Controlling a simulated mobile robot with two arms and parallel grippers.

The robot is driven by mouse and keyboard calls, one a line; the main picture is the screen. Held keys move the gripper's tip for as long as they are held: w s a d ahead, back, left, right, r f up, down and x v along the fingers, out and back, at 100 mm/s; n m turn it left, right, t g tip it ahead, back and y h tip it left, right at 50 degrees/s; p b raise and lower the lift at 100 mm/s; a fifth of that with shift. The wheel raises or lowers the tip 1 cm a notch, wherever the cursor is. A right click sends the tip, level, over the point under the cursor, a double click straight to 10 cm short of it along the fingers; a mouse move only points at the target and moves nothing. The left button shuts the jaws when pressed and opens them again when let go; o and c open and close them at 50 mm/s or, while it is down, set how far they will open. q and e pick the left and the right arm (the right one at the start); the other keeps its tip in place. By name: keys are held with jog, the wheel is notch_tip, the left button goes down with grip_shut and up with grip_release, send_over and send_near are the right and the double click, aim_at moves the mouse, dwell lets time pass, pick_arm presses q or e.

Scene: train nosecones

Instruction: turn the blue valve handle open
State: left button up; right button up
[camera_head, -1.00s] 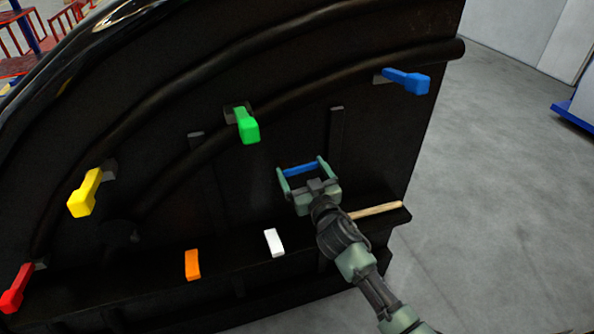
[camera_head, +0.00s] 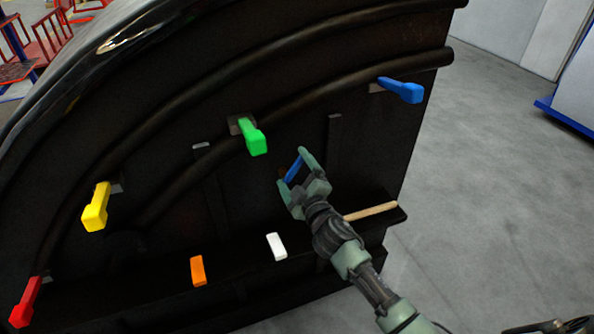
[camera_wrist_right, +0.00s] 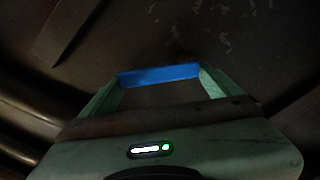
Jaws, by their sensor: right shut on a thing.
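A blue bar (camera_head: 293,170), which looks like the blue valve handle, sits between the fingertips of my right gripper (camera_head: 294,168) in front of the black panel. In the head view the bar is steeply tilted, its upper end to the right. The right wrist view shows the blue bar (camera_wrist_right: 159,75) spanning from one fingertip to the other, with the right gripper (camera_wrist_right: 160,77) shut on its ends. The valve's mount behind the bar is mostly hidden. My left gripper is not in view.
The black panel (camera_head: 365,150) carries red (camera_head: 26,303), yellow (camera_head: 96,208), green (camera_head: 253,137) and another blue (camera_head: 404,91) lever. Orange (camera_head: 198,270) and white (camera_head: 277,246) blocks and a wooden stick (camera_head: 371,211) are at its ledge. Grey floor (camera_head: 490,190) is clear at right.

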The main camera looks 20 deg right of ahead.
jog(key=shift+a+r+n, duration=0.1)
jog(key=shift+a+n, duration=0.25)
jog(key=shift+n, duration=0.8)
jog(key=shift+a+r+n, duration=0.1)
jog(key=shift+a+n, duration=0.3)
jog(key=shift+n, duration=0.7)
jog(key=shift+a+n, duration=0.35)
jog(key=shift+n, duration=0.8)
jog(key=o, duration=1.8)
jog(key=shift+c, duration=0.2)
jog(key=s, duration=0.8)
jog(key=shift+w, duration=0.1)
